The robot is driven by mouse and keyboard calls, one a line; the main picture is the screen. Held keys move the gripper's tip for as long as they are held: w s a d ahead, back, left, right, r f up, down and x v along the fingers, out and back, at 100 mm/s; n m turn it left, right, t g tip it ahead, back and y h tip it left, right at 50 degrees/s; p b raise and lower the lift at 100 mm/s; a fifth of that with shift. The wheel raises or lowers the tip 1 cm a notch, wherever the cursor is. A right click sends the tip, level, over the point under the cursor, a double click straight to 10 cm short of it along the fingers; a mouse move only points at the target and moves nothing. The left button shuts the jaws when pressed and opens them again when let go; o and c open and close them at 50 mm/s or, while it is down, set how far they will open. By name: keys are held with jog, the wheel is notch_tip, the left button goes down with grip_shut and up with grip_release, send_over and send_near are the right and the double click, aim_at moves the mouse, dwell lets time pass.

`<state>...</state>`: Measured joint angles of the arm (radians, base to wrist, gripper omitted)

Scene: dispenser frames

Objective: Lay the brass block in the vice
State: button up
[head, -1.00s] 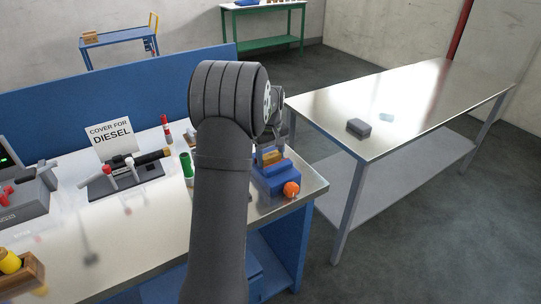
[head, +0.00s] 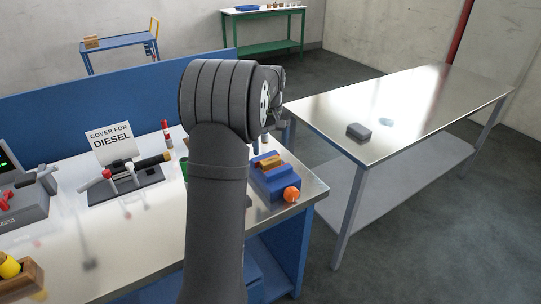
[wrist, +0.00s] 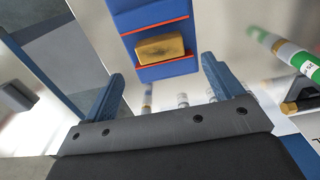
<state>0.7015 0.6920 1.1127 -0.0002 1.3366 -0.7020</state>
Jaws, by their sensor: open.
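The blue vice (head: 274,181) with an orange knob stands near the right front corner of the workbench. The brass block (head: 269,162) lies in it; in the wrist view the brass block (wrist: 160,49) sits between the two red-edged jaws of the vice (wrist: 150,18). My gripper (wrist: 162,75) is open and empty, its two blue fingers apart, with the block beyond and between them, not touched. In the head view my own arm hides most of the gripper.
A steel table (head: 400,105) on the right carries a small dark grey block (head: 359,131). A fixture with levers (head: 125,183) and a "COVER FOR DIESEL" sign (head: 110,142) stand left of my arm. A green-banded cylinder (wrist: 296,57) shows in the wrist view.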

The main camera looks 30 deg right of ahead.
aim_at(271, 160)
jog(key=shift+r, duration=2.4)
jog(key=shift+f, duration=0.1)
jog(key=shift+f, duration=4.1)
jog(key=shift+f, duration=0.1)
